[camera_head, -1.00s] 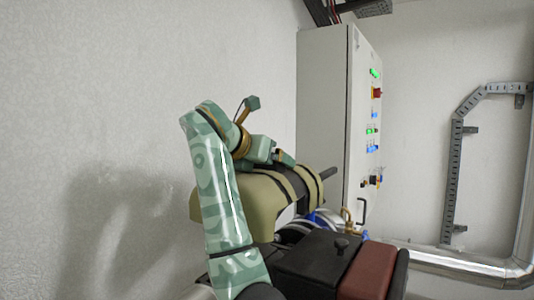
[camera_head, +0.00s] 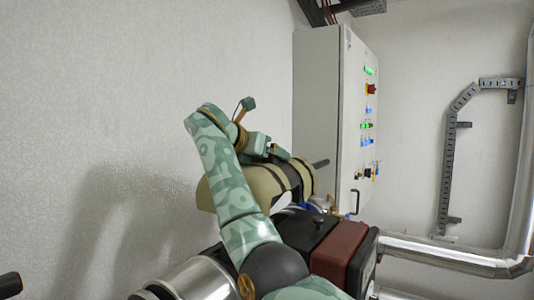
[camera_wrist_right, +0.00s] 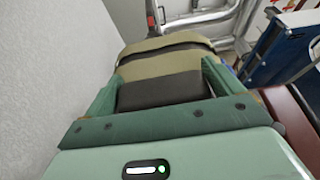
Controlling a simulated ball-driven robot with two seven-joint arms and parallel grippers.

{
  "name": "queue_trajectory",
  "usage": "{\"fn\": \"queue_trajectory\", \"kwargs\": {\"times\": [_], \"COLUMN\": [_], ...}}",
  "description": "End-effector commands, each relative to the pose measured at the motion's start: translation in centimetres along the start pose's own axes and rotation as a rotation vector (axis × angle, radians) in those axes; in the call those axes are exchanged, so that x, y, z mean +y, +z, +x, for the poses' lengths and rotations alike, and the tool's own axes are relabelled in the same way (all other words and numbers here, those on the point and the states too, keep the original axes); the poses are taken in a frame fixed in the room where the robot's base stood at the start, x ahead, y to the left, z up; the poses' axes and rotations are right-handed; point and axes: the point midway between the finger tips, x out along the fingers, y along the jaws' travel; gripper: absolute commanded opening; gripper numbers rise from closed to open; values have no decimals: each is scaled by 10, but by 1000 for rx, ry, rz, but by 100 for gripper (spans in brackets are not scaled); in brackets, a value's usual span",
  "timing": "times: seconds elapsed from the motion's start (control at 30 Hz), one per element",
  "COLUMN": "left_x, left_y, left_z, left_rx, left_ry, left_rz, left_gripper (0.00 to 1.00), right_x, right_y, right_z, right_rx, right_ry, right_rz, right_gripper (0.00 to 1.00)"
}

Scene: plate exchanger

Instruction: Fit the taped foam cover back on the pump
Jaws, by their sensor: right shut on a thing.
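The foam cover (camera_head: 225,189) is olive, curved, with dark tape bands. It is in the middle of the head view, in front of the grey cabinet. My right gripper (camera_head: 277,153) is at its top. In the right wrist view my right gripper (camera_wrist_right: 160,82) has its two green fingers either side of a dark block on the olive cover (camera_wrist_right: 165,62), shut on it. Blue and metal parts, perhaps the pump (camera_head: 305,206), show partly below the cover's right end. The cover and my arm hide the rest, so I cannot tell whether they touch.
A grey control cabinet (camera_head: 318,110) stands behind. A black and dark red block (camera_head: 338,250) is close in front, right of my forearm. A steel cylinder (camera_head: 195,278) lies below left. A steel pipe (camera_head: 440,252) runs along the right. The wall fills the left.

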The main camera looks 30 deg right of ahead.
Motion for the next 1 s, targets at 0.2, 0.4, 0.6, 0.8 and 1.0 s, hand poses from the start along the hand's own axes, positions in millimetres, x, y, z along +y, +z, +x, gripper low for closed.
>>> {"fn": "queue_trajectory", "kwargs": {"times": [0.2, 0.4, 0.6, 0.8, 1.0], "left_x": [0, -7, -4, 2, 1], "left_y": [16, -14, -23, -1, 0], "left_z": [-1, 1, 1, 0, 2], "left_rx": [-25, 21, 35, 1, 0], "left_ry": [1, -9, -6, 2, 1], "left_rz": [2, 0, -3, -1, -1], "left_gripper": [67, 67, 67, 67, 67], "right_x": [15, 15, 16, 16, 16], "right_y": [-12, -18, -26, -30, -33], "right_z": [9, 11, 14, 15, 17], "right_rx": [6, 6, 5, 5, 5], "right_ry": [25, 24, 25, 25, 24], "right_rz": [28, 28, 28, 28, 28], "right_gripper": [52, 52, 52, 52, 52]}}
